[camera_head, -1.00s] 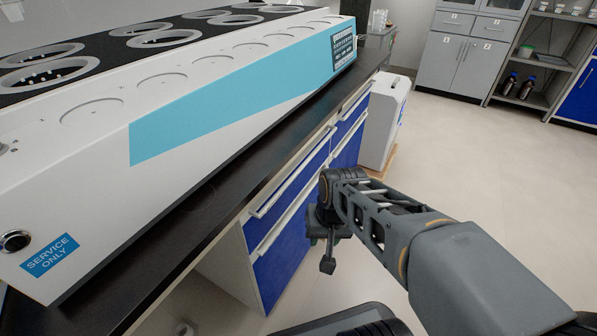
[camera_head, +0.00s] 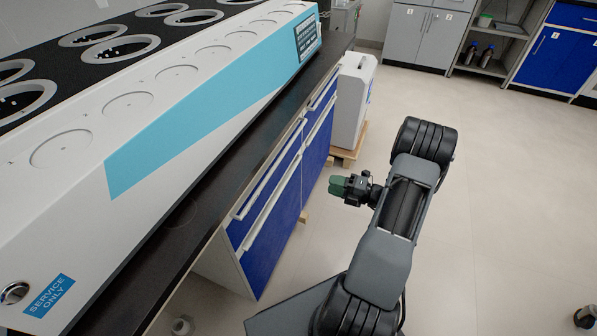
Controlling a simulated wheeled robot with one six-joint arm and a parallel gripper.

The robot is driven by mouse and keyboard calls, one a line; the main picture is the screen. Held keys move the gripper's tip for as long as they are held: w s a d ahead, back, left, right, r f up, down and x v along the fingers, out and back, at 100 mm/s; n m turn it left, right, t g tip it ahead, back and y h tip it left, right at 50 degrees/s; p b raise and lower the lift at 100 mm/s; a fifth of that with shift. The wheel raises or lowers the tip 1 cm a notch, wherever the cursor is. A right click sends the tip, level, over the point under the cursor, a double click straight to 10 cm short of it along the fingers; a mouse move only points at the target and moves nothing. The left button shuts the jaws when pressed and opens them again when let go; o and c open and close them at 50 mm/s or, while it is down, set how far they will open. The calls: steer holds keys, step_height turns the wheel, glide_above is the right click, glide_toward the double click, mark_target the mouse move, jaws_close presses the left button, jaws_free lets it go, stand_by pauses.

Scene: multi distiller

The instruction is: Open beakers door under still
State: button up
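The white multi-place still (camera_head: 75,232) with a light blue stripe stands on a dark bench top (camera_head: 180,243) at the left. Under the bench is a cabinet with blue fronts (camera_head: 268,248) and long pale handles (camera_head: 266,215); the fronts look shut. Which front is the beakers door I cannot tell, as no label is readable. My gripper (camera_head: 338,186), with green fingertips, points left toward the cabinet, apart from it in the picture, over the floor. The gap between its fingers is too small to tell.
A white boxy unit (camera_head: 352,100) stands on a wooden base beyond the cabinet. Grey cabinets (camera_head: 424,35), a shelf with dark bottles (camera_head: 480,52) and a blue cabinet (camera_head: 562,50) line the back. A dark object (camera_head: 586,316) lies at lower right.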

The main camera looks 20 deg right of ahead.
steer(key=b+x, duration=0.4)
steer(key=x, duration=0.9)
steer(key=shift+w+d, duration=0.15)
steer(key=shift+w, duration=0.2)
steer(key=shift+c, duration=0.2)
jaws_close()
steer(key=shift+d+m+t, duration=0.1)
steer(key=shift+m+t, duration=0.2)
